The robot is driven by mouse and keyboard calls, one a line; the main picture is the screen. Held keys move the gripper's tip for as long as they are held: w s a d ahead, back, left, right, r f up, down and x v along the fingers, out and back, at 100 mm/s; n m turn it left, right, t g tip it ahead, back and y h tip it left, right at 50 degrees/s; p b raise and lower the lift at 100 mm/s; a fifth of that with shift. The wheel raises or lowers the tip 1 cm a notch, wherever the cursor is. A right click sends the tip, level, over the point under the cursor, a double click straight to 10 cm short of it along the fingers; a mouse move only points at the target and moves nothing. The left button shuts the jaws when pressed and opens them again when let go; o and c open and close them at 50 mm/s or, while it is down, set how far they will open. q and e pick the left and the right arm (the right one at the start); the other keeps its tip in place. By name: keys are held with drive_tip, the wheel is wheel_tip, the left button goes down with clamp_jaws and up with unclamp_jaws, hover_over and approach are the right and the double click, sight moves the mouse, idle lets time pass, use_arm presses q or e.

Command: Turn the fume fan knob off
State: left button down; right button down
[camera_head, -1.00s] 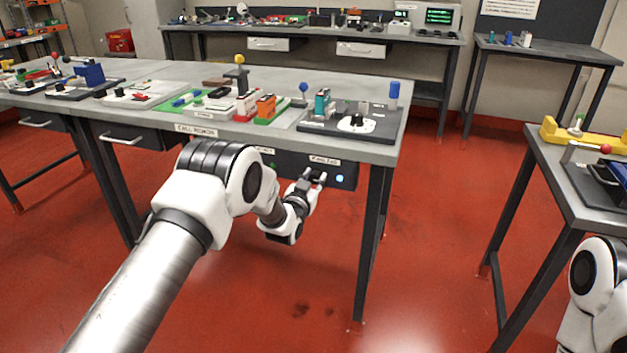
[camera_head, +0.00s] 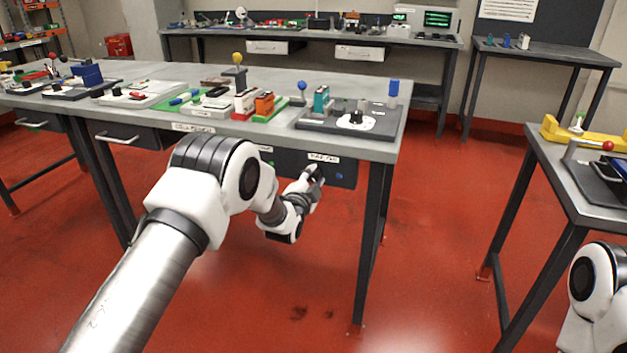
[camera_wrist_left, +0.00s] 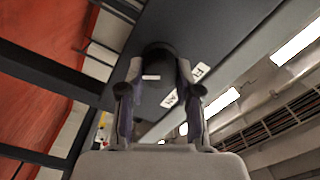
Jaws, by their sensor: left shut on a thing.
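The fume fan knob (camera_wrist_left: 155,60) is a dark knob with a short white mark, on the dark front panel (camera_head: 290,164) under the table edge. In the left wrist view it sits between the two fingers of my left gripper (camera_wrist_left: 158,80), which is shut on it. In the head view, my left gripper (camera_head: 315,173) is at the panel below the white label (camera_head: 324,158) and hides the knob. A small lamp (camera_head: 339,176) right of the gripper is dark blue, unlit. My right gripper is out of view.
The workbench (camera_head: 355,148) above carries several fixtures, including a dark plate with a white dial (camera_head: 356,121) and a blue cylinder (camera_head: 394,88). A table leg (camera_head: 369,240) stands right of my left gripper. The red floor between the tables is clear.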

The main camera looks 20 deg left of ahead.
use_arm(q)
drive_tip(key=m+b, duration=0.1)
drive_tip(key=m, duration=0.4)
drive_tip(key=shift+f+m, duration=0.1)
drive_tip(key=shift+m, duration=0.3)
idle(0.4)
drive_tip(key=c, duration=0.8)
unclamp_jaws()
drive_tip(key=s, duration=1.2)
drive_tip(key=shift+a, duration=0.15)
